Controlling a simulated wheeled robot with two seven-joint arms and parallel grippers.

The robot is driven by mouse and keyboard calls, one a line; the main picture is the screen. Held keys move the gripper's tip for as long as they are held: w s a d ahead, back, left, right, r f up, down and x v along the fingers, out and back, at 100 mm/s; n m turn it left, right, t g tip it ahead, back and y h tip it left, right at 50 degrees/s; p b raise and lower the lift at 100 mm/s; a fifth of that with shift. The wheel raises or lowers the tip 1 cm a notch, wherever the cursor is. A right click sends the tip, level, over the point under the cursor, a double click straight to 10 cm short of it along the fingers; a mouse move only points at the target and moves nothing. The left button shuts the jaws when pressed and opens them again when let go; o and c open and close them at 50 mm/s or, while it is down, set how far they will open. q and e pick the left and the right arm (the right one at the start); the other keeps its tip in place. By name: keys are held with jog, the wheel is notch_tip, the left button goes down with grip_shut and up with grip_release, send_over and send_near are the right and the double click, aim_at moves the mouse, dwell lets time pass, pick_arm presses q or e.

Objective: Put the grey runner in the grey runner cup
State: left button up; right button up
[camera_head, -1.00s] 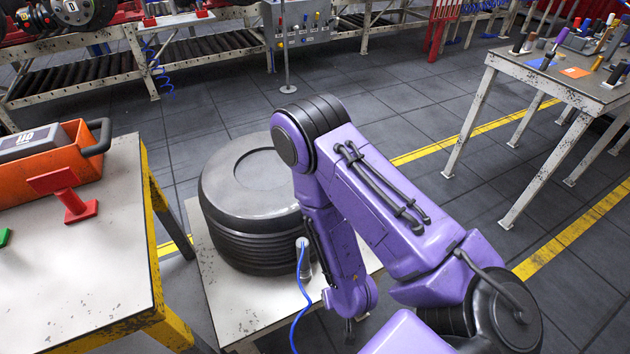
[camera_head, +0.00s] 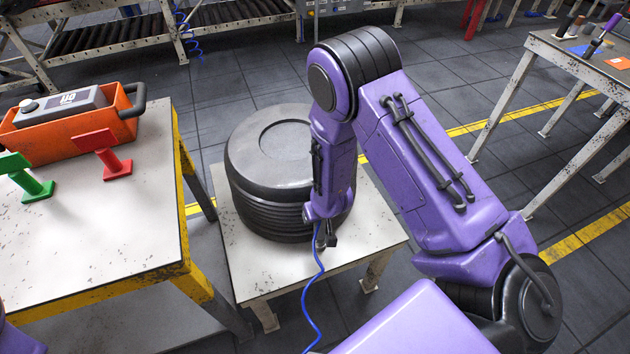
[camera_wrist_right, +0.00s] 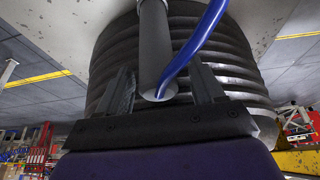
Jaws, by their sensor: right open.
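The grey runner (camera_wrist_right: 154,45) is a plain grey cylinder with a blue hose (camera_wrist_right: 200,38) at its near end. In the right wrist view it lies between the two fingers of my right gripper (camera_wrist_right: 161,70), which are apart. I cannot tell whether either finger touches it. In the head view my right gripper (camera_head: 327,237) is beside the front of a dark ribbed stack, and the hose (camera_head: 308,300) hangs there. My arm mostly hides the runner in that view. I cannot make out the grey runner cup. My left gripper is out of view.
The dark round stack (camera_head: 262,190) stands on a small pale table (camera_head: 236,260). A left table (camera_head: 100,255) holds an orange tote (camera_head: 60,137), a red stand (camera_head: 110,160) and a green stand (camera_head: 35,188). A table (camera_head: 570,55) with tools stands at upper right.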

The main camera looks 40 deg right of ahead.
jog(key=shift+w+d+f, duration=0.1)
jog(key=shift+w+f, duration=0.05)
jog(key=shift+f, duration=0.2)
jog(key=shift+r, duration=0.1)
grip_shut()
jog(key=shift+w+r, duration=0.1)
dwell(1.0)
